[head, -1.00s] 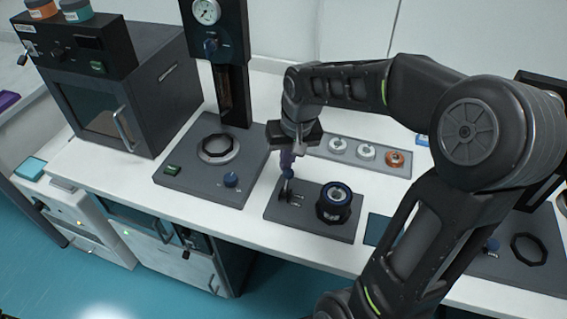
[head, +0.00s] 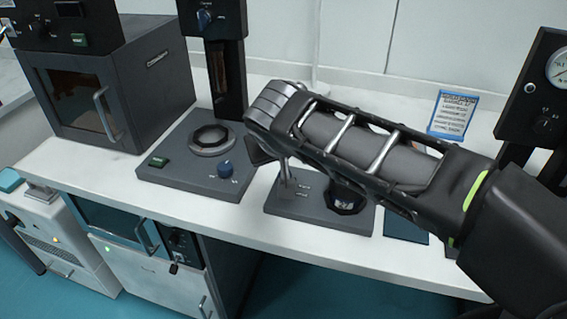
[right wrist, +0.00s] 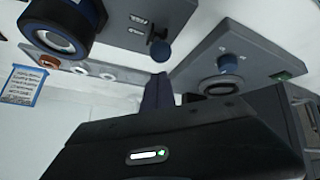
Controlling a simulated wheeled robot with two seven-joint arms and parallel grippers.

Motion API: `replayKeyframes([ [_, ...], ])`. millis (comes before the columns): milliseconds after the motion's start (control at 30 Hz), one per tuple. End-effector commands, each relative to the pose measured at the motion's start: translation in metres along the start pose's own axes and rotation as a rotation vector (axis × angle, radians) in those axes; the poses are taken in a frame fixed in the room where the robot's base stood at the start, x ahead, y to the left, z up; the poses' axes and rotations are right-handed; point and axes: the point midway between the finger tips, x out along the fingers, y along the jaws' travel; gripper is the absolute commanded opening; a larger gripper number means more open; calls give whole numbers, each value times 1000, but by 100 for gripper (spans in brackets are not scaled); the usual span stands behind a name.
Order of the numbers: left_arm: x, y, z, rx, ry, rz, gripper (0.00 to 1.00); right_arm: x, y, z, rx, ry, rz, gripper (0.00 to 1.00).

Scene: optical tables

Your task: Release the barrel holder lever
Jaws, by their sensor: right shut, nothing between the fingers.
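The barrel holder is a dark grey plate (head: 310,209) on the white bench, with a dark barrel (head: 346,199) on its right side. My right forearm covers part of the barrel. A thin lever (head: 287,180) stands on the plate's left side; its top is hidden behind my arm in the head view. In the right wrist view the lever's blue knob (right wrist: 160,49) and the barrel (right wrist: 62,38) show beside each other. My right gripper (right wrist: 158,82) is shut and empty, its tips close to the knob. I cannot tell whether they touch it. My left gripper is out of view.
A press base (head: 178,181) with a ring and blue knob (head: 225,169) stands left of the holder. A dark oven (head: 105,90) is further left. The bench front edge is clear.

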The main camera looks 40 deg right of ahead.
Motion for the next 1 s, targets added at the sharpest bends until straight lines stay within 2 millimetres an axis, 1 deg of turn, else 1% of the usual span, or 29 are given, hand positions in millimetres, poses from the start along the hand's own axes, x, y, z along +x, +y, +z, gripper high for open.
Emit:
replayKeyframes([
  [467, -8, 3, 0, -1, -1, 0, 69, -12, 3, -10, 1, -2, -2, 0],
  [867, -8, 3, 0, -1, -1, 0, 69, -12, 3, -11, 0, -2, -3, 0],
  [1000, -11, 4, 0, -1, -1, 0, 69, -13, 5, -15, 0, -3, -3, 0],
])
